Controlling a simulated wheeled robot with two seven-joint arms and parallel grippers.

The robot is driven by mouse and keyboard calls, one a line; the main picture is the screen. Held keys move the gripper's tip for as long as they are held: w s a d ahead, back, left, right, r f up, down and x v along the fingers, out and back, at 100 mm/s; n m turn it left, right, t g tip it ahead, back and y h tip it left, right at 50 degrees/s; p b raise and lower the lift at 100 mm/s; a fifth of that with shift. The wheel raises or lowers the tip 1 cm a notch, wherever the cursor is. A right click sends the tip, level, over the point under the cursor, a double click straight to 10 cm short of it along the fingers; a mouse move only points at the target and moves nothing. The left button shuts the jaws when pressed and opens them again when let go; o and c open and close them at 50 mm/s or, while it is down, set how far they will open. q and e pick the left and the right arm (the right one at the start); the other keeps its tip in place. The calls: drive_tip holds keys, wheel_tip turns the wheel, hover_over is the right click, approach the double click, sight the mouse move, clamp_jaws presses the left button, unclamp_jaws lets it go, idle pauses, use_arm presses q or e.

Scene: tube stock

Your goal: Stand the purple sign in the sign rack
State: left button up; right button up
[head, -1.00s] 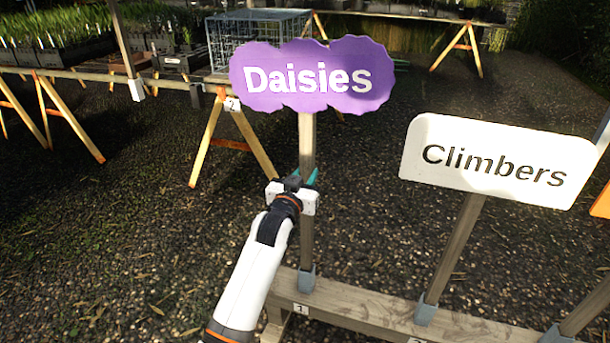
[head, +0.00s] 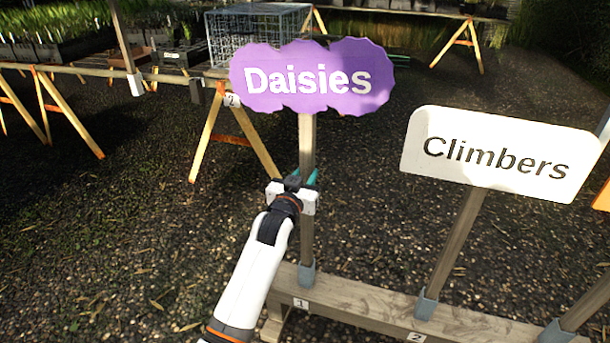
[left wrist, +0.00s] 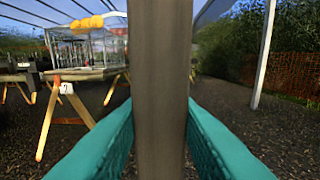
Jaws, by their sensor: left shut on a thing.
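The purple sign (head: 312,78) reads "Daisies" and stands upright on a wooden post in the head view. The post's foot is at the grey socket numbered 1 on the wooden sign rack (head: 365,308); how deep it sits I cannot tell. My left gripper (head: 301,182) is shut on the post, partway up. In the left wrist view the post (left wrist: 160,90) fills the middle, between the teal finger pads. The sign board is out of that view. My right gripper is not in view.
A white "Climbers" sign (head: 498,155) stands in socket 2 to the right. Another post and an orange edge show at the far right. Behind are trestle tables with plants and a wire cage (head: 258,38). Open gravel (head: 100,235) lies to the left.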

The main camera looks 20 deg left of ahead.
use_arm(q)
drive_tip(key=shift+f+b, duration=0.5)
drive_tip(key=shift+f, duration=0.45)
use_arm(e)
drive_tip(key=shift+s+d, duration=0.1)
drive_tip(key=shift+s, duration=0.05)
use_arm(q)
wheel_tip(320, 180, down, 3)
drive_tip(key=shift+r+b, duration=0.1)
drive_tip(key=shift+b, duration=0.4)
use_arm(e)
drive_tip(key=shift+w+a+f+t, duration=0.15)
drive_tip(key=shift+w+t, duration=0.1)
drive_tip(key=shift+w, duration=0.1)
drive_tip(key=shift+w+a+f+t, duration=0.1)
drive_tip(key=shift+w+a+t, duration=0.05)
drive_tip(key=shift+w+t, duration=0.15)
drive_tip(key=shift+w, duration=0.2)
